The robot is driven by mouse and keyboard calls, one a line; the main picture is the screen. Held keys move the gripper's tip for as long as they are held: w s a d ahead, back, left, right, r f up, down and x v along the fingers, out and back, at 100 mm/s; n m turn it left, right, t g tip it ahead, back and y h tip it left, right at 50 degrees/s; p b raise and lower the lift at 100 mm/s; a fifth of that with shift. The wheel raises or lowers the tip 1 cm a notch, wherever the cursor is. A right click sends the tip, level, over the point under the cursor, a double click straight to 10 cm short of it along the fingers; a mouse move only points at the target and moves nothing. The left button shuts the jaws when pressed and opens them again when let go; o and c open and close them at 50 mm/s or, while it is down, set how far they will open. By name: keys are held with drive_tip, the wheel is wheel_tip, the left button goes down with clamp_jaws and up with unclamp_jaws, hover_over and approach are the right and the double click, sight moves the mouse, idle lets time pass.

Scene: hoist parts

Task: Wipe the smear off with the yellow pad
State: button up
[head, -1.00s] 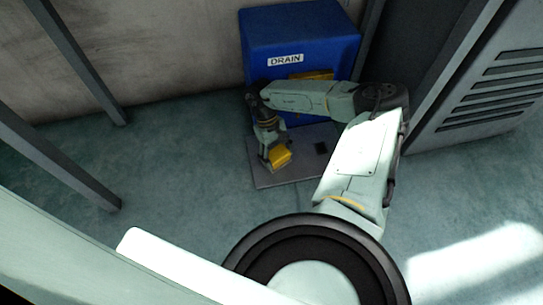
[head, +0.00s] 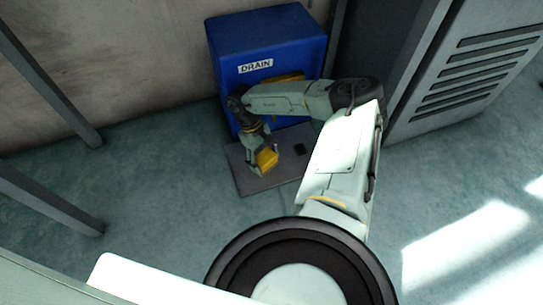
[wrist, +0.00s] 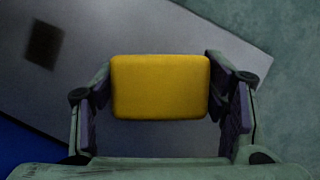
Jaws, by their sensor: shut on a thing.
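My gripper (head: 262,165) is shut on the yellow pad (head: 267,159), over the grey plate (head: 250,187) in front of the blue box. In the wrist view the yellow pad (wrist: 160,87) sits between the two fingers, gripped at its left and right sides. A dark, roughly square smear (wrist: 44,44) shows on the plate at the upper left of the wrist view, apart from the pad. In the head view the smear (head: 299,149) lies right of the pad. I cannot tell whether the pad touches the plate.
The blue box (head: 265,40) labelled DRAIN stands right behind the plate. A grey vented cabinet (head: 465,75) is at the right. Grey posts (head: 50,88) stand at the left. The floor (head: 150,180) left of the plate is clear.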

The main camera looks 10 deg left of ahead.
drive_tip(key=shift+s+a+f, duration=0.1)
drive_tip(key=shift+s+a, duration=0.9)
drive_tip(key=shift+a, duration=0.5)
drive_tip(key=shift+s+a+r, duration=0.1)
drive_tip(key=shift+s+a, duration=0.95)
drive_tip(key=shift+a, duration=0.45)
drive_tip(key=shift+s+a+f, duration=0.1)
drive_tip(key=shift+s+a, duration=0.9)
drive_tip(key=shift+a, duration=0.5)
drive_tip(key=shift+s+a, duration=0.5)
drive_tip(key=shift+a, duration=0.25)
drive_tip(key=shift+s+a, duration=0.5)
drive_tip(key=shift+a, duration=0.25)
drive_tip(key=shift+s+a, duration=0.5)
drive_tip(key=shift+a, duration=0.25)
